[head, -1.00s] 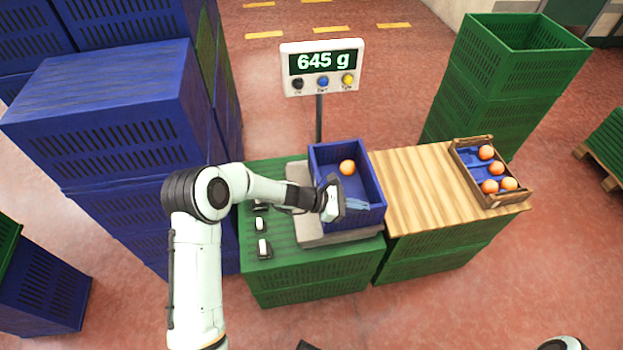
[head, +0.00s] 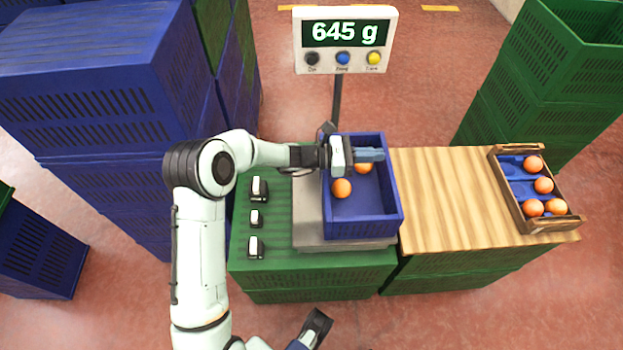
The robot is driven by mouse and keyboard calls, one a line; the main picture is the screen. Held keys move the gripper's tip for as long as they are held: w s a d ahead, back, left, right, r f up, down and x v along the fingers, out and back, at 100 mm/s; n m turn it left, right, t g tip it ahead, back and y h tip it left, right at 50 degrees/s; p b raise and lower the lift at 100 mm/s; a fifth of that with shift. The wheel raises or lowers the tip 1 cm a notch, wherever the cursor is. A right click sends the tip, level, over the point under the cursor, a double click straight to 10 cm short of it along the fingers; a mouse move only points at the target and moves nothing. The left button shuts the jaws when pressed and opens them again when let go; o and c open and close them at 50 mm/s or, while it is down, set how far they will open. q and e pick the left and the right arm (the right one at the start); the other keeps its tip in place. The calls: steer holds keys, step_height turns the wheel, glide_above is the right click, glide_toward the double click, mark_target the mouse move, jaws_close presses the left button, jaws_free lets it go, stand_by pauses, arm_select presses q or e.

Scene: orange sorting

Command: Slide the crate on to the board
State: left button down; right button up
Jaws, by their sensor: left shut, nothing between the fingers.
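The blue crate (head: 362,231) sits upright on the grey scale plate (head: 308,222), with two oranges visible inside, one (head: 341,188) clear and one (head: 363,168) partly hidden by my fingers. The wooden board (head: 450,200) lies just right of the crate, at its right edge. My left gripper (head: 374,154) is shut and empty. Its fingers point right, across the crate's far left part over the inside. I cannot tell whether they touch the crate. What looks like my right gripper (head: 316,326) shows at the bottom edge; its fingers are not clear.
A small wooden tray (head: 506,193) with several oranges stands on the board's right end. The scale display (head: 345,36) reads 645 g on a post behind the crate. Small black-and-white blocks (head: 256,247) lie left of the scale. Stacked blue crates (head: 90,115) rise at left.

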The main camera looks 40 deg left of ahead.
mark_target(394, 176)
arm_select(q)
steer(key=b+v, duration=0.1)
steer(key=v, duration=1.6)
step_height(394, 176, down, 10)
steer(key=w+d+b, duration=0.1)
steer(key=b, duration=0.2)
steer(key=shift+d, duration=0.15)
arm_select(e)
steer(key=w+d+f+t+h, duration=0.1)
steer(key=w+d+f+t, duration=0.1)
steer(key=w+f, duration=0.3)
steer(key=shift+w+d+m, duration=0.3)
steer(key=shift+w+d, duration=0.3)
steer(key=shift+w, duration=0.2)
